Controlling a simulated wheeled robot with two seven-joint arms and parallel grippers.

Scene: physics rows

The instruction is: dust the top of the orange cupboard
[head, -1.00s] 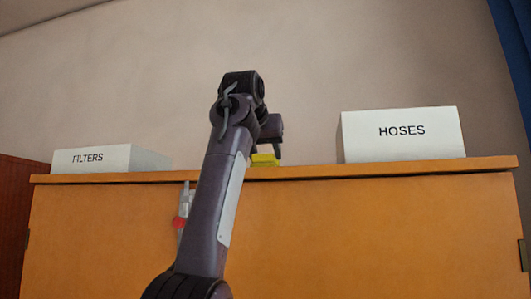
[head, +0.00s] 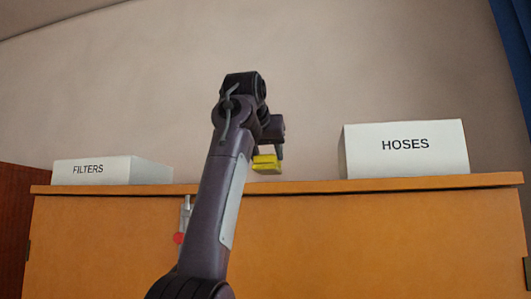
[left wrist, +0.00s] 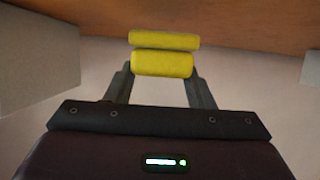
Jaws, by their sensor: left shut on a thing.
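The orange cupboard (head: 370,240) fills the lower part of the head view, seen from below its top edge, so its top surface is hidden there. My left gripper (head: 268,152) is above that edge, between two white boxes. It is shut on a yellow sponge-like block (head: 266,165), and a narrow gap shows between the block and the edge. In the left wrist view the yellow block (left wrist: 162,64) sits between the fingertips of my left gripper (left wrist: 160,75), with a second yellow strip alongside it. My right gripper is not in view.
A white box marked FILTERS (head: 90,171) stands on the cupboard's left end. A plain wall (head: 300,60) rises behind.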

